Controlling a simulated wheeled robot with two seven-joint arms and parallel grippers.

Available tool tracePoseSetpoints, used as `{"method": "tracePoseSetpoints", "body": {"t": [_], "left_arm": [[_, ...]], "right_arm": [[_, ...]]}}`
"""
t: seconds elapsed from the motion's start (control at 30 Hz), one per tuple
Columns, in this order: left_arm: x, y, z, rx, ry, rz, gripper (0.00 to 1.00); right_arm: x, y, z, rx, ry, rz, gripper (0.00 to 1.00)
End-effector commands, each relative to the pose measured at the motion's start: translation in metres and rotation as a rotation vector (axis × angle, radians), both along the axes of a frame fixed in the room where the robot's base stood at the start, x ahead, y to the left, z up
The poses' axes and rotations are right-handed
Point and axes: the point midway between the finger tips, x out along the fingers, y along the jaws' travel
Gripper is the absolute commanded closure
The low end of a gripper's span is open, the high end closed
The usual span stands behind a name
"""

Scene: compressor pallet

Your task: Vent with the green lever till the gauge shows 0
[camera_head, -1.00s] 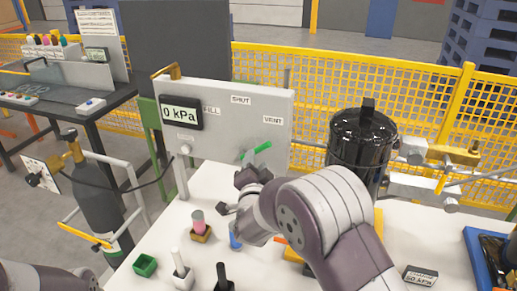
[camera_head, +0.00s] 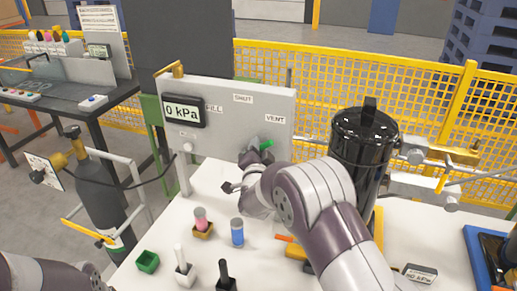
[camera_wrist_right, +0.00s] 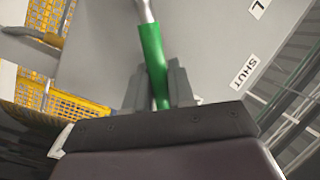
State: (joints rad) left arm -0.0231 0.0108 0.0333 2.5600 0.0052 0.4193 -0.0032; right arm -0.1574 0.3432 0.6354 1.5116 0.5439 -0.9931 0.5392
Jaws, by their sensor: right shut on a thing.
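The grey panel (camera_head: 230,105) stands upright with labels SHUT, VENT and one partly hidden ending in "ILL". The gauge (camera_head: 184,111) on its left reads 0 kPa. The green lever (camera_head: 266,144) shows only in part in the head view, pointing toward the VENT side. In the right wrist view the green lever (camera_wrist_right: 154,62) runs between the fingers. My right gripper (camera_wrist_right: 158,88) is shut on the lever; in the head view the right gripper (camera_head: 254,156) is at the panel's lower right, its fingers partly hidden. My left gripper is out of view; only part of the left arm shows.
A black tank (camera_head: 362,145) stands right of the panel, close to my right arm. A gas cylinder (camera_head: 98,195) stands at left.

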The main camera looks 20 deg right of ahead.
Motion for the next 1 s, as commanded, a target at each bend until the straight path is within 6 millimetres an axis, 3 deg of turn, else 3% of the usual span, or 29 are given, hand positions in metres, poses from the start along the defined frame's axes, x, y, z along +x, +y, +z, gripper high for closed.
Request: {"method": "tracePoseSetpoints", "body": {"t": [0.37, 1.0], "left_arm": [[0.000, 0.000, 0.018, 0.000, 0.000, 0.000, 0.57], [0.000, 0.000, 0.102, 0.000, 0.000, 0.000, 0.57]], "right_arm": [[0.003, 0.006, 0.011, -0.098, 0.068, 0.001, 1.00], [0.024, 0.036, 0.033, -0.544, 0.370, 0.002, 1.00]]}}
